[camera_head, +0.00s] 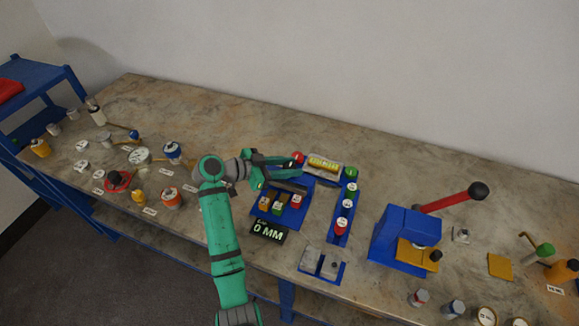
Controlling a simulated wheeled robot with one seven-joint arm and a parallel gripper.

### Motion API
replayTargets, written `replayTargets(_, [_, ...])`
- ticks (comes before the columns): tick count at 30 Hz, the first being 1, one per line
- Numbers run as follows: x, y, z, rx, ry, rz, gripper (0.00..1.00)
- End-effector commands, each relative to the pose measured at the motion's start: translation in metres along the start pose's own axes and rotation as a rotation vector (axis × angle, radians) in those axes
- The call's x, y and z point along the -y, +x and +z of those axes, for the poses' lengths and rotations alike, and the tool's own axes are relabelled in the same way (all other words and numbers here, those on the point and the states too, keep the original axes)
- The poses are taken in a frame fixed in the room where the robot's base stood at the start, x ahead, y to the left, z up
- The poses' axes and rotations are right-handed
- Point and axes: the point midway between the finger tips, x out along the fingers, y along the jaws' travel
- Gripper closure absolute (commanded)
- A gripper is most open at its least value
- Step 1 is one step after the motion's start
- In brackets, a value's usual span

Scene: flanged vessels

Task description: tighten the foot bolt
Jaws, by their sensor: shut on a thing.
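My gripper (290,161) reaches right from my green arm over the blue fixture (311,193) on the bench. Its fingers are shut on a small red-topped piece (298,157), at the left end of a yellow ribbed cylinder (324,163) in a grey cradle. The fingers partly hide this piece, and I cannot tell whether it is the foot bolt. A green-topped piece (351,172) stands to the right of the cylinder.
A blue press (403,238) with a red lever (447,201) stands to the right. Small blocks on a blue plate (321,264) lie near the front edge. Jars and labels crowd the bench's left end. The back strip by the wall is clear.

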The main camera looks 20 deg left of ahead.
Motion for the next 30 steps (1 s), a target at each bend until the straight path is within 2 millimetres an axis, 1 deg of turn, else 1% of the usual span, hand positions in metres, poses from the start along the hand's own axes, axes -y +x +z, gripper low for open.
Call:
replayTargets(14, [-0.001, 0.001, 0.001, 0.001, 0.006, 0.018, 0.89])
replayTargets(15, [-0.001, 0.001, 0.001, 0.001, 0.006, 0.018, 0.62])
replayTargets(17, [-0.001, 0.001, 0.001, 0.001, 0.006, 0.018, 0.49])
replayTargets(26, [0.0, 0.0, 0.0, 0.001, 0.006, 0.016, 0.49])
replayTargets(30, [0.001, -0.01, 0.0, 0.0, 0.006, 0.014, 0.49])
